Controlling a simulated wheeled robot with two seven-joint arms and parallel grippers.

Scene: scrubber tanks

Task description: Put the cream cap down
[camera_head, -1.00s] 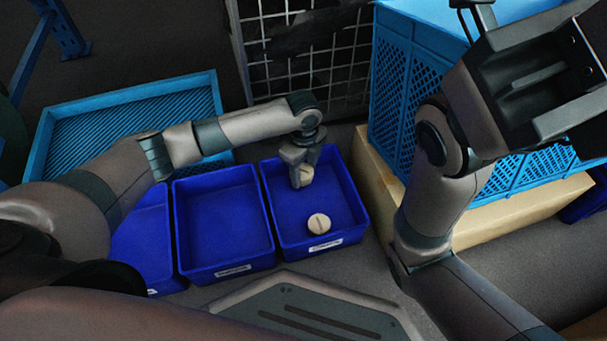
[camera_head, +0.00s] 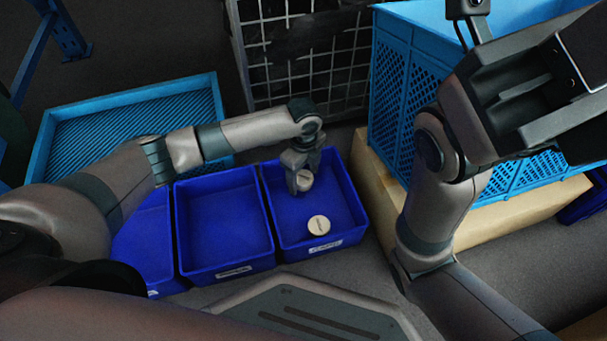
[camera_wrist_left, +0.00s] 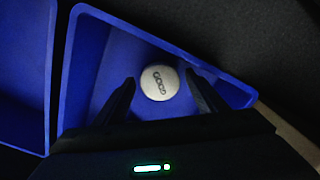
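A round cream cap (camera_head: 304,182) is at my left gripper (camera_head: 303,178), low inside the right-hand dark blue bin (camera_head: 353,205). The fingers stand apart, with a visible gap on both sides of the cap. It seems to be on the bin floor, but exact contact is hard to tell. A second cream cap (camera_head: 319,225) lies in the same bin, nearer to me. My right gripper's fingers are not visible.
An empty dark blue bin (camera_head: 222,222) stands to the left, and another (camera_head: 145,240) is partly hidden by my left arm. A light blue tray (camera_head: 130,105) lies behind. A light blue crate (camera_head: 395,90) on a pale base (camera_head: 375,175) stands at right. A wire grid (camera_head: 300,55) is at the back.

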